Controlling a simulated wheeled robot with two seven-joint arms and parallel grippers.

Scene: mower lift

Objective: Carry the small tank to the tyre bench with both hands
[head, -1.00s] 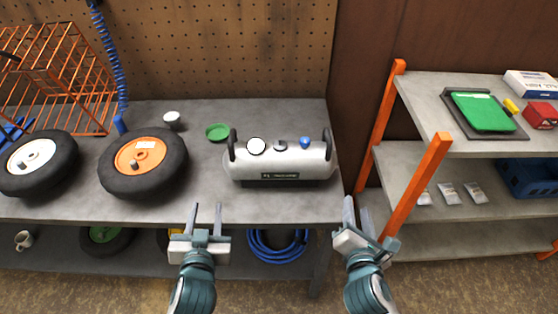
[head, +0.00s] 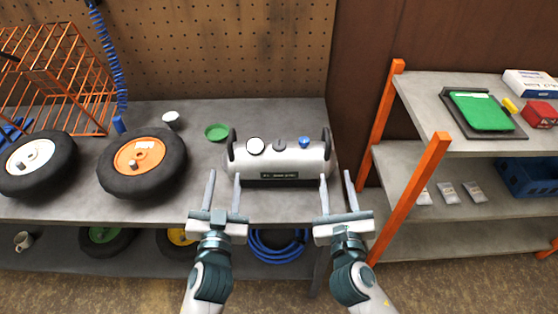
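The small tank (head: 283,160) is a silver cylinder lying on its side on the grey bench (head: 60,205), near its right end. It has a black handle at each end, and a gauge, a dark fitting and a blue knob on top. My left gripper (head: 225,178) is open and empty, its fingertips just in front of the tank's left end. My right gripper (head: 336,177) is open and empty, its fingertips close to the tank's right end. Whether any fingertip touches the tank cannot be told. The tank's underside is partly hidden.
An orange-hubbed tyre (head: 143,164) and a white-hubbed tyre (head: 36,163) lie left of the tank. A green dish (head: 217,132) and a white cup (head: 172,120) stand behind. An orange-posted shelf (head: 412,190) stands at the right. A blue hose (head: 278,250) lies below.

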